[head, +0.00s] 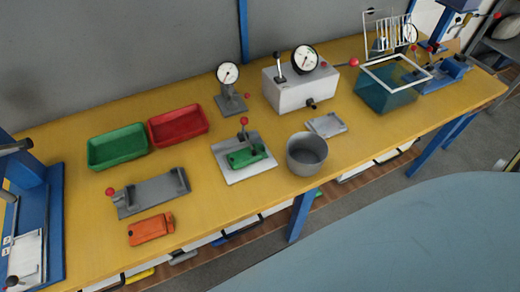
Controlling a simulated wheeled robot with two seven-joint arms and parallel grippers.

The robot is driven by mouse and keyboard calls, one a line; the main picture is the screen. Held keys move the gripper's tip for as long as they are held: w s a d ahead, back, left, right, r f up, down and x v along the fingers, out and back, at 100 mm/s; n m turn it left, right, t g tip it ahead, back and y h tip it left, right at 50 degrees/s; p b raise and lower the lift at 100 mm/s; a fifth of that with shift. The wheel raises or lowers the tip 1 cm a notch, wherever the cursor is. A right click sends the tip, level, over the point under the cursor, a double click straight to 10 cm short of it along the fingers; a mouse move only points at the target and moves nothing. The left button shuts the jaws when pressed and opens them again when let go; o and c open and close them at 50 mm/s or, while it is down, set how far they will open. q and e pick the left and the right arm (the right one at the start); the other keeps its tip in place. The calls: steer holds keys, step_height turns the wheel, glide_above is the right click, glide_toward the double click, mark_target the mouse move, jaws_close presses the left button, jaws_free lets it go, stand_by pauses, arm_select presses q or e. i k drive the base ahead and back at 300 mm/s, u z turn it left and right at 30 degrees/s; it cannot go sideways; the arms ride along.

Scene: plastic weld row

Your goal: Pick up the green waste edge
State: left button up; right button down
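A green plastic piece (246,156) lies on a light grey fixture plate (230,176) with a red-knobbed lever, near the middle of the yellow bench. I cannot tell whether a separate waste edge is part of it; at this size no loose green strip stands out on the bench. Neither of my grippers is in the head view.
A green tray (118,148) and a red tray (178,125) sit left of the fixture. A grey cup (306,154) stands close to its right. An orange part (151,229) and a grey fixture (153,195) are front left. A gauge stand (231,103) stands behind.

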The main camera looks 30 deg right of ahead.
mark_target(261, 147)
steer(key=u, duration=2.6)
steer(key=k, duration=1.65)
steer(key=z, duration=1.05)
